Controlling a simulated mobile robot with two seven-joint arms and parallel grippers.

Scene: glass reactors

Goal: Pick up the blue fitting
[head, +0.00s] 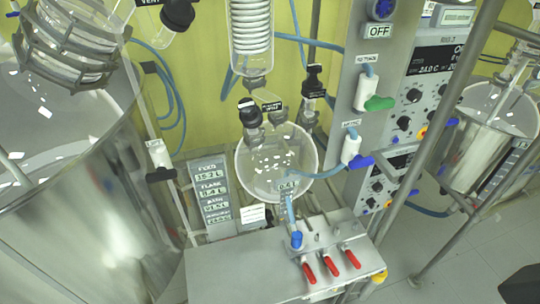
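A small blue fitting (297,240) sits upright at the lower end of a pale blue hose. It is at the left end of a grey manifold block (325,240) on top of a metal box, just behind the red-handled valves. I cannot tell whether it is seated in the block or only resting there. A blue valve handle (362,162) on a white valve body shows higher up on the grey panel. Neither of my grippers can be made out in the head view.
Several red lever handles (331,266) stick out at the front of the box. A round glass vessel (276,160) stands behind. A large steel tank (90,220) fills the left. A control panel (420,90) and slanting metal poles stand right. The box top (225,275) has bare room at left.

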